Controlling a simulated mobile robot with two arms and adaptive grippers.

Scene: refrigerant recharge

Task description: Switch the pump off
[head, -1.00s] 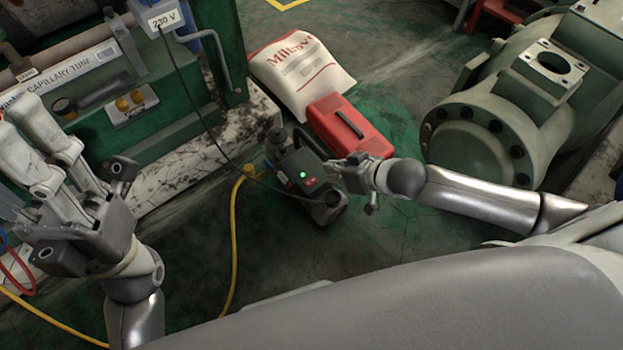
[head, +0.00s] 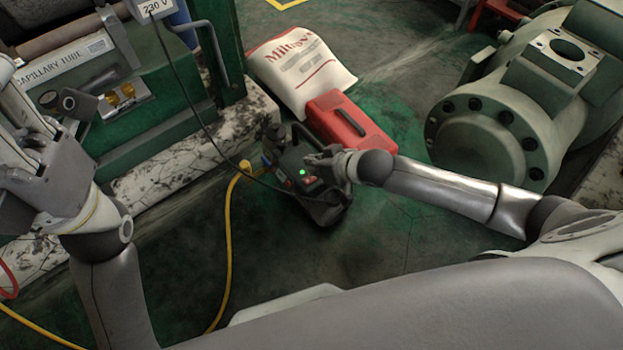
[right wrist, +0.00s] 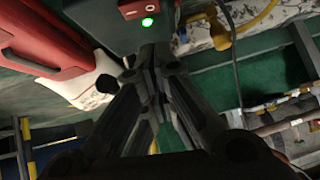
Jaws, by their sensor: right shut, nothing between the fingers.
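The pump (head: 322,210) is a dark grey unit with a carry handle, standing on the floor. Its lit green lamp (head: 303,172) faces up, with a red switch (head: 310,181) beside it. In the right wrist view the red switch (right wrist: 140,9) and green lamp (right wrist: 147,21) show at the top edge. My right gripper (head: 312,158) is shut and empty, its tips close to the lamp and switch; I cannot tell whether they touch the pump. It also shows in the right wrist view (right wrist: 155,55). My left gripper (head: 30,125) is at the far left, away from the pump; its jaw state is unclear.
A red case (head: 350,130) and a white printed sack (head: 303,73) lie behind the pump. A large green compressor (head: 490,140) stands at right. A yellow hose (head: 228,240) and a black cable (head: 205,125) run left of the pump.

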